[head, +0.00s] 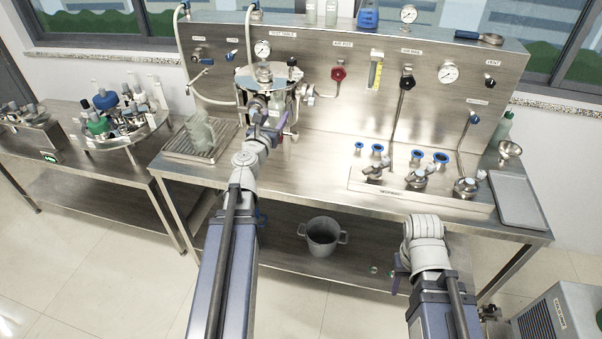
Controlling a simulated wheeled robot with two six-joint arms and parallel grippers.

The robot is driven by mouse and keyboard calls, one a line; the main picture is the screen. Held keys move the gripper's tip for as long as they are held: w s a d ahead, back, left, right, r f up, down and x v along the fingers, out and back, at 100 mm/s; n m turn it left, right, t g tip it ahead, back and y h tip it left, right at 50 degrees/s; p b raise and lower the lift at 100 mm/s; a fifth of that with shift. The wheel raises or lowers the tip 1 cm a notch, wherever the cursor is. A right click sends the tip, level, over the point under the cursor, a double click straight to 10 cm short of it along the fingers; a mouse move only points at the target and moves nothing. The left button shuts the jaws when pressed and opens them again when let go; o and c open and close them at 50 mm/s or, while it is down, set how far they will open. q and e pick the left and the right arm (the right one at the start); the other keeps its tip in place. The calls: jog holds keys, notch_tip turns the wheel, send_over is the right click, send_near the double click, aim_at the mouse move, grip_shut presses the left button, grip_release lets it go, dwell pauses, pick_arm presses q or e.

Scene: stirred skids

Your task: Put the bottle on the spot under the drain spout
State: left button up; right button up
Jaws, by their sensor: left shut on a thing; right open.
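My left gripper (277,124) is shut just in front of the lidded steel vessel (268,75), above the bench top. It holds the bottle, which is almost wholly hidden behind the gripper and wrist; I cannot tell whether it touches the bench. The drain spout and the spot under it are also hidden there. My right gripper (398,272) is open, low in front of the bench's front edge, partly hidden by its own wrist.
A wire rack tray (180,148) with clear glassware (200,130) stands left of the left gripper. Valve fittings (418,180) and a flat tray (518,200) occupy the right side. A grey pot (323,236) sits on the lower shelf. The bench middle is clear.

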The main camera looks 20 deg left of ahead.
notch_tip(320, 180, down, 29)
jog(key=b, duration=2.8)
jog(key=shift+r, duration=0.1)
